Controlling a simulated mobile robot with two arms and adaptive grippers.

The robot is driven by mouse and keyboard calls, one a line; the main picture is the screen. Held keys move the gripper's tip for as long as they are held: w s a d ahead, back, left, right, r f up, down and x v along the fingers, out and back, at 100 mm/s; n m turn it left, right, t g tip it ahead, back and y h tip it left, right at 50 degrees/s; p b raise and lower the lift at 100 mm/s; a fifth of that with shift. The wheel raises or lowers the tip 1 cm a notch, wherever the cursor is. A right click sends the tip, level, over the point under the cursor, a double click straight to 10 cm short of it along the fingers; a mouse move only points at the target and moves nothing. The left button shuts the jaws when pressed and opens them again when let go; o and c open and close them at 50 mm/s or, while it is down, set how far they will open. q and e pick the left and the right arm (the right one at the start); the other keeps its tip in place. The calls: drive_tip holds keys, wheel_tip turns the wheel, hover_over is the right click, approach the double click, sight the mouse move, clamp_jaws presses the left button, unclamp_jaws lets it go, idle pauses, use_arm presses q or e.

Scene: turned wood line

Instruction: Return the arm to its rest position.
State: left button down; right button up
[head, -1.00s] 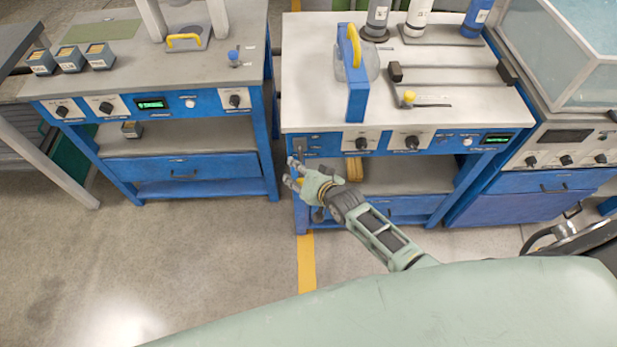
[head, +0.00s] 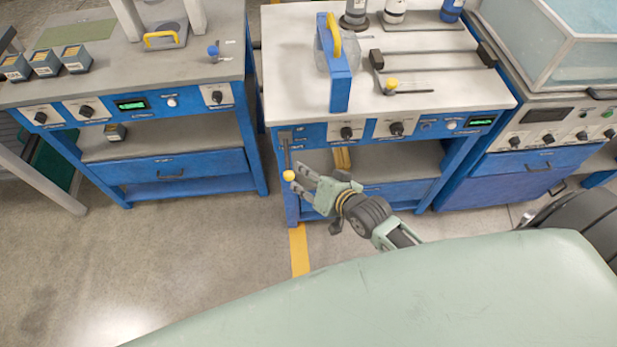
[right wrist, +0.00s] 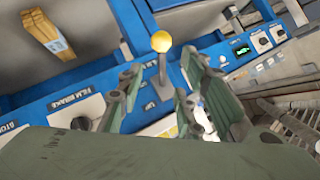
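My right gripper (head: 297,181) is in front of the middle blue bench, at the left end of its front panel. Its fingers are spread and empty. A lever with a yellow ball knob (head: 289,175) hangs down from the panel, just left of the fingertips and apart from them. In the right wrist view the yellow knob (right wrist: 161,42) shows beyond the gap between the open fingers (right wrist: 162,75). My right arm reaches out low past the bench front. My left gripper is out of view.
The middle bench top (head: 420,97) carries a blue frame with a yellow handle (head: 340,80) and several bottles. Wood pieces (right wrist: 48,35) lie on its shelf. Another blue bench (head: 180,168) stands left; a clear-hooded machine (head: 560,50) stands right. The floor (head: 200,250) in front is clear.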

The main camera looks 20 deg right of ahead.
idle(0.4)
drive_tip(key=s+d+f+n+g+h, duration=0.1)
drive_tip(key=s+f+g, duration=0.1)
drive_tip(key=s+f, duration=0.45)
drive_tip(key=s+d+f+n+g, duration=0.1)
drive_tip(key=s+d+f, duration=0.15)
drive_tip(key=f, duration=0.65)
drive_tip(key=s+d+f+n+g+h, duration=0.1)
drive_tip(key=s+f+g, duration=0.1)
drive_tip(key=s+f, duration=0.5)
drive_tip(key=s+f+n+g, duration=0.1)
drive_tip(key=s+f, duration=0.3)
drive_tip(key=s, duration=0.4)
drive_tip(key=s+f+n+g, duration=0.1)
drive_tip(key=s+f+g, duration=0.1)
drive_tip(key=s+f, duration=0.3)
drive_tip(key=s+f+n+g+h, duration=0.1)
drive_tip(key=s+f, duration=0.3)
drive_tip(key=s, duration=0.7)
drive_tip(key=shift+d+f+n+g, duration=0.25)
drive_tip(key=shift+d+n+g, duration=0.1)
drive_tip(key=shift+n+g, duration=0.3)
drive_tip(key=shift+s, duration=0.1)
